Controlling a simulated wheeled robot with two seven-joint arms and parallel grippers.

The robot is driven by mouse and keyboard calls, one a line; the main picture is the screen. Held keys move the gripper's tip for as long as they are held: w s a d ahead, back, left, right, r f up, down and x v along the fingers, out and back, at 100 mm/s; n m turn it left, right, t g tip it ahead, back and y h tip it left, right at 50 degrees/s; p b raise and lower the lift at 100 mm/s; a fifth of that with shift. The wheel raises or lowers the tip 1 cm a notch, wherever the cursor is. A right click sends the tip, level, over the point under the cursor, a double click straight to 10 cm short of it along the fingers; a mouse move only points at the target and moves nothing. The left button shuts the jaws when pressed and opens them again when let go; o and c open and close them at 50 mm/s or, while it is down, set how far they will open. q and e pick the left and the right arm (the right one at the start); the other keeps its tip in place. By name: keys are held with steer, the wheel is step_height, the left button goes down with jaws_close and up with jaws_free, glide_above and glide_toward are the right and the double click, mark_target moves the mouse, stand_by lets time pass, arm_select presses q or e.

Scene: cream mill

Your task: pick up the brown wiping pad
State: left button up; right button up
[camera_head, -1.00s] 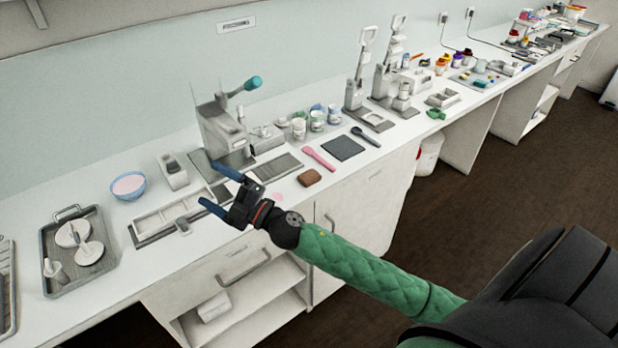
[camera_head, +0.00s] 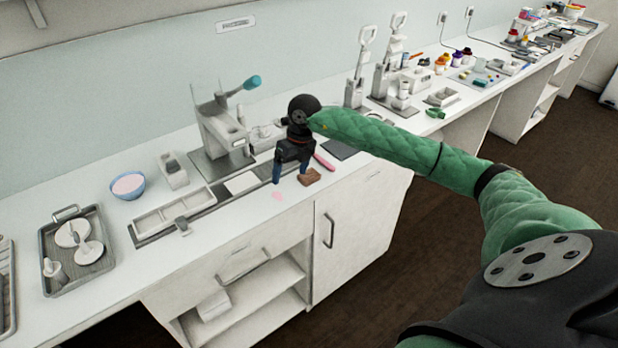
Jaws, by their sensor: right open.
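The brown wiping pad (camera_head: 311,177) lies on the white counter near its front edge, right of a small pink patch (camera_head: 278,196). My right gripper (camera_head: 290,180) points down over the counter with its blue fingers spread apart and nothing between them. One finger is over or beside the pad's left edge and the other is left of the pad. I cannot tell whether the right finger touches the pad. My left gripper is not in view.
A grey press with a teal-knobbed lever (camera_head: 222,135) stands behind and left of the gripper. A pink spatula (camera_head: 324,162) and a dark mat (camera_head: 340,149) lie just right, partly hidden by my arm. A white sectioned tray (camera_head: 175,212) is at left.

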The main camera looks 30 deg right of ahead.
mark_target(312, 177)
steer(key=d+h, duration=0.1)
steer(key=d, duration=0.1)
steer(key=d+r+h, duration=0.1)
steer(key=d, duration=0.4)
steer(key=shift+w+r+m+g+h, duration=0.15)
steer(key=shift+r+m+g+h, duration=0.15)
steer(key=shift+r+m+h, duration=0.1)
steer(key=shift+d+f, duration=0.1)
steer(key=shift+f, duration=0.1)
steer(key=shift+f+p, duration=0.7)
steer(key=shift+f, duration=0.35)
steer(key=f+p, duration=0.3)
steer(key=f, duration=0.1)
steer(key=shift+d+f, duration=0.1)
steer(key=shift+d, duration=0.15)
steer(key=shift+f, duration=0.45)
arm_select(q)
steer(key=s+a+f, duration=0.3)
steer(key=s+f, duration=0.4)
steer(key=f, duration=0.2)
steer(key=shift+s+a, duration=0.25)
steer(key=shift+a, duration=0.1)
arm_select(e)
steer(key=shift+c, duration=0.3)
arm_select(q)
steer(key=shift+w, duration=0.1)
arm_select(e)
steer(key=c, duration=1)
